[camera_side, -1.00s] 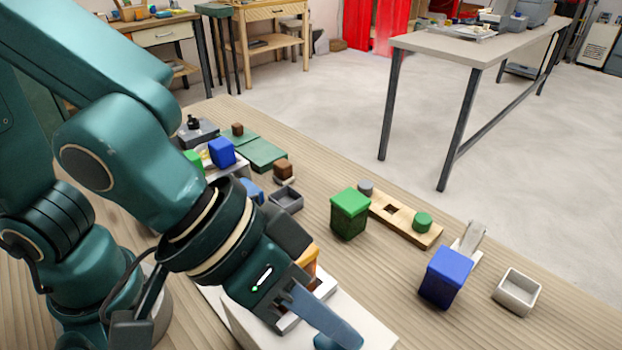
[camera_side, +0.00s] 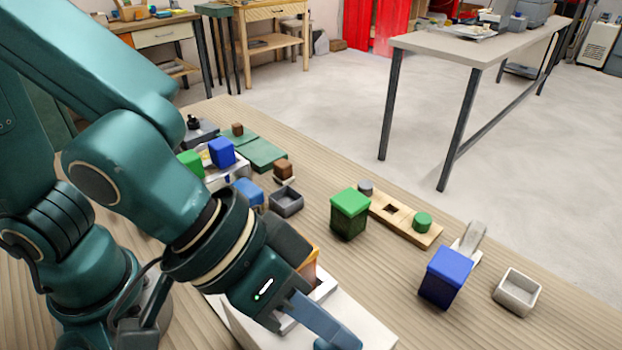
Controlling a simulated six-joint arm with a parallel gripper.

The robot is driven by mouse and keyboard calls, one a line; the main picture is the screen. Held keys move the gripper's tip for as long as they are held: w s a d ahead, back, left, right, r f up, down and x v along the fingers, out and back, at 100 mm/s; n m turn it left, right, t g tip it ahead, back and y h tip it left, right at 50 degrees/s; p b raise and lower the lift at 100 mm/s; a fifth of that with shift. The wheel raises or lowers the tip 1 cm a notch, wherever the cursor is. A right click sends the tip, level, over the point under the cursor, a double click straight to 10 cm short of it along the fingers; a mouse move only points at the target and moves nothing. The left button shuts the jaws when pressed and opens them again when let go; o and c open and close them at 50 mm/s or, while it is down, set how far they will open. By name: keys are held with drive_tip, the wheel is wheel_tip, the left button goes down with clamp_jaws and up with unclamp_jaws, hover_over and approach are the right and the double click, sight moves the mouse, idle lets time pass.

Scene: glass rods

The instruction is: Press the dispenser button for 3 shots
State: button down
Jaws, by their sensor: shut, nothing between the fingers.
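My gripper (camera_side: 326,326) shows at the bottom centre with its slate-blue fingers pointing down and to the right. It is shut and empty. The fingers are over a white block-like unit (camera_side: 366,326) on the table, which looks like the dispenser. An orange-brown part (camera_side: 311,264) of that unit shows behind my gripper, beside a pale frame. I cannot make out the button; my gripper hides part of the unit. Whether the fingertips touch anything is not clear.
To the right stand a green-lidded box (camera_side: 349,213), a wooden strip with a green knob (camera_side: 422,222), a blue box (camera_side: 445,276) and a pale open tray (camera_side: 516,292). A small dark tray (camera_side: 286,201) and several coloured blocks lie behind my arm. Bare wood lies between.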

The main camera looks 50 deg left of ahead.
drive_tip(key=shift+r, duration=1.1)
drive_tip(key=shift+r, duration=2.5)
idle(0.5)
wheel_tip(320, 180, up, 4)
drive_tip(key=shift+f, duration=0.1)
idle(0.4)
hover_over(330, 345)
drive_tip(key=shift+f, duration=4.4)
